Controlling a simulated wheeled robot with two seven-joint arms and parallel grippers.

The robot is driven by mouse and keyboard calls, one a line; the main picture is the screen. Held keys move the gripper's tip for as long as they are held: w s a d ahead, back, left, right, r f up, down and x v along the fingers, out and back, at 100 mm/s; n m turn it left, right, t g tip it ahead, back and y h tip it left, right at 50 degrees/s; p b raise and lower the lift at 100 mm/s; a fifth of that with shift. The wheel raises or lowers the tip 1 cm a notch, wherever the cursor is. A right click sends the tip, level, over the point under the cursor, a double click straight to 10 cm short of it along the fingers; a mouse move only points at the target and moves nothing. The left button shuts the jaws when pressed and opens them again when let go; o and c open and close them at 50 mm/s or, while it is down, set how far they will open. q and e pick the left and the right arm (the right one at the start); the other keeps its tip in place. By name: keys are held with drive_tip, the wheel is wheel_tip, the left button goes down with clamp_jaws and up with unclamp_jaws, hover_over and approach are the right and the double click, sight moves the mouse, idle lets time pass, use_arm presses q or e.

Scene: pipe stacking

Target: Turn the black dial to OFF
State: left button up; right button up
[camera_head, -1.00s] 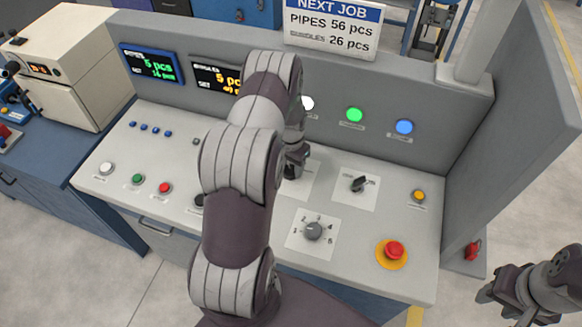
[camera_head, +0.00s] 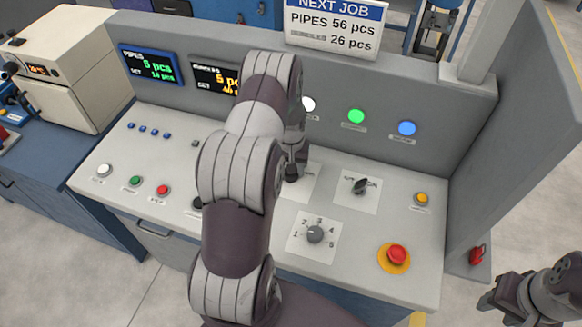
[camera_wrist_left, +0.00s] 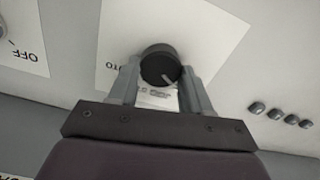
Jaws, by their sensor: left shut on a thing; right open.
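A round black dial (camera_wrist_left: 158,64) with a pale pointer line sits on a white plate (camera_wrist_left: 215,30) in the left wrist view. Upside-down letters, partly covered, show beside it and seem to end a word like AUTO. My left gripper (camera_wrist_left: 160,82) is shut on this dial, one finger on each side. In the head view my left gripper (camera_head: 293,170) is at the panel, mostly hidden by my arm, and the dial cannot be made out. A second plate with upside-down OFF (camera_wrist_left: 22,55) shows at the left wrist view's edge. My right gripper (camera_head: 490,298) is open and empty, off the panel's right side.
A black selector switch (camera_head: 360,186) stands right of my left gripper. A grey numbered knob (camera_head: 315,234), a red mushroom button (camera_head: 396,254) and a yellow button (camera_head: 422,199) are also on the panel. Displays (camera_head: 150,66) and lit lamps (camera_head: 356,116) line the upright wall.

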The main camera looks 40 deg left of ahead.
use_arm(q)
drive_tip(key=o, duration=1.1)
drive_tip(key=shift+c, duration=0.2)
wheel_tip(320, 180, up, 13)
drive_tip(key=b, duration=0.3)
drive_tip(key=shift+f, duration=0.15)
drive_tip(key=shift+w, duration=0.1)
drive_tip(key=s+d+r+m, duration=0.1)
drive_tip(key=s+d+m, duration=0.1)
drive_tip(key=s+d, duration=0.5)
drive_tip(key=s+d+r+m+t, duration=0.1)
drive_tip(key=s+d+r+m, duration=0.1)
drive_tip(key=s+d, duration=0.5)
drive_tip(key=d+m, duration=0.1)
drive_tip(key=d, duration=0.3)
drive_tip(key=shift+s+d+r+m, duration=0.2)
drive_tip(key=shift+d+m, duration=0.1)
drive_tip(key=shift+d, duration=0.05)
